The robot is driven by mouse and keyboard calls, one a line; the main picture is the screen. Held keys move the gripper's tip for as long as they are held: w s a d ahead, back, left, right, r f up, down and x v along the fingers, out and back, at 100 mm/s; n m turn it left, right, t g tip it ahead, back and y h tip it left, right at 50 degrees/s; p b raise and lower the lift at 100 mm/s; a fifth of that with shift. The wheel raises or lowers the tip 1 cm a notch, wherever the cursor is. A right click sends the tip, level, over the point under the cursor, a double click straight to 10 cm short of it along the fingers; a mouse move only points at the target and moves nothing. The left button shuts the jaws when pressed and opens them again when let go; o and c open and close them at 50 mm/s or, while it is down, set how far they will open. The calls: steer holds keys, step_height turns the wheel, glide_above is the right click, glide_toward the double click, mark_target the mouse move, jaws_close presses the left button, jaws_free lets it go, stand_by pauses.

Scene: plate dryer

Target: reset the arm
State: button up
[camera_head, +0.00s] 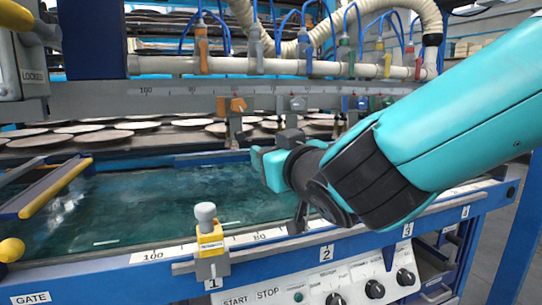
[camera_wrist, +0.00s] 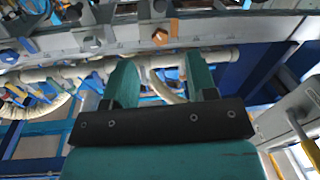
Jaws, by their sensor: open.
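My teal and black arm reaches in from the right in the head view. My gripper (camera_wrist: 163,84) shows in the wrist view with its two teal fingers apart and nothing between them. The dryer bed (camera_head: 150,205) is a blue-green surface behind that rail. I cannot tell from these views whether the gripper touches anything.
A yellow clamp with a grey knob (camera_head: 209,242) stands on the front rail. Hoses and coloured valves (camera_head: 202,50) line the upper rail. Pale plates (camera_head: 85,128) lie behind the bed. Control knobs (camera_head: 374,289) are on the front panel. A yellow-handled bar (camera_head: 55,188) is at left.

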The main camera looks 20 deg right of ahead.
steer(key=s+a+f+g+y, duration=0.1)
steer(key=s+f+g, duration=0.25)
steer(key=f, duration=0.25)
steer(key=s+a+f+g, duration=0.1)
steer(key=s+f+g, duration=0.1)
steer(key=f+g, duration=0.35)
steer(key=s+a+f+n+g+y, duration=0.1)
steer(key=s+a+n+g, duration=0.15)
steer(key=s+g, duration=0.4)
steer(key=s+a+f+n+g+y, duration=0.1)
steer(key=s+a+n+g+y, duration=0.15)
steer(key=s, duration=0.75)
step_height(320, 180, up, 25)
steer(key=p, duration=2.5)
steer(key=shift+w+d+f+h, duration=0.25)
steer(key=shift+w+h, duration=0.1)
steer(key=shift+h, duration=0.1)
